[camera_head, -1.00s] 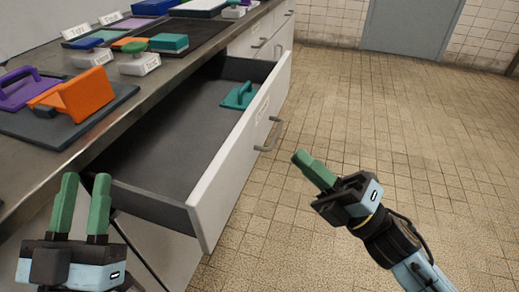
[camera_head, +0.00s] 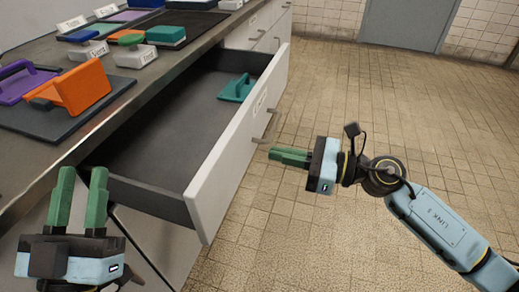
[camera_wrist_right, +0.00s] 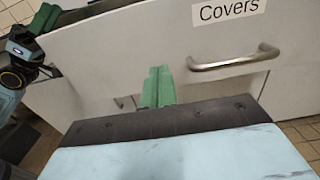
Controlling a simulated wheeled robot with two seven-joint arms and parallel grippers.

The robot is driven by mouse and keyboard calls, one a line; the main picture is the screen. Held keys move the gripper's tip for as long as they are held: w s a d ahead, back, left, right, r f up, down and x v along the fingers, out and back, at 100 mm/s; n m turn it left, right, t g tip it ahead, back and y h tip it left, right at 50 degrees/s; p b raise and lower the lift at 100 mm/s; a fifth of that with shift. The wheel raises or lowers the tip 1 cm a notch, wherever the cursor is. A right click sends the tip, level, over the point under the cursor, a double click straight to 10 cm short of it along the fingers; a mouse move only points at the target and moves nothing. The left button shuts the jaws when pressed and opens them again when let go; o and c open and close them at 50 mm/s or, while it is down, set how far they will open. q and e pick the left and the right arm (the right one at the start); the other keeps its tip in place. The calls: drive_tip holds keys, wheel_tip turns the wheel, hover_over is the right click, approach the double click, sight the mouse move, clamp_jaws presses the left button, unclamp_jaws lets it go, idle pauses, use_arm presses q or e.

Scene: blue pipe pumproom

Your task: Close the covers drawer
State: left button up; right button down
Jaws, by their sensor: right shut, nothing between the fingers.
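The covers drawer (camera_head: 215,189) stands pulled well out from the bench, with its white front facing right. A teal cover with a handle (camera_head: 237,89) lies inside. In the right wrist view, the drawer front (camera_wrist_right: 135,45) shows a "Covers" label (camera_wrist_right: 228,10) and a metal bar handle (camera_wrist_right: 235,59). My right gripper (camera_head: 271,156) is shut and empty, pointing left at the drawer front beside the handle; its green fingers (camera_wrist_right: 158,72) show close to the front, contact unclear. My left gripper (camera_head: 82,172) is open and empty near the drawer's near end.
The bench top (camera_head: 150,88) runs along the left. More drawers (camera_head: 265,28) lie beyond. The tiled floor (camera_head: 400,130) on the right is clear.

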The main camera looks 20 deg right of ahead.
sight(245, 147)
drive_tip(key=x, duration=0.4)
use_arm(q)
drive_tip(key=shift+s+r+t, duration=0.1)
drive_tip(key=shift+r+t, duration=0.25)
drive_tip(key=shift+t, duration=0.05)
use_arm(e)
drive_tip(key=shift+w+a, duration=0.3)
drive_tip(key=shift+a, duration=0.15)
drive_tip(key=shift+a, duration=0.15)
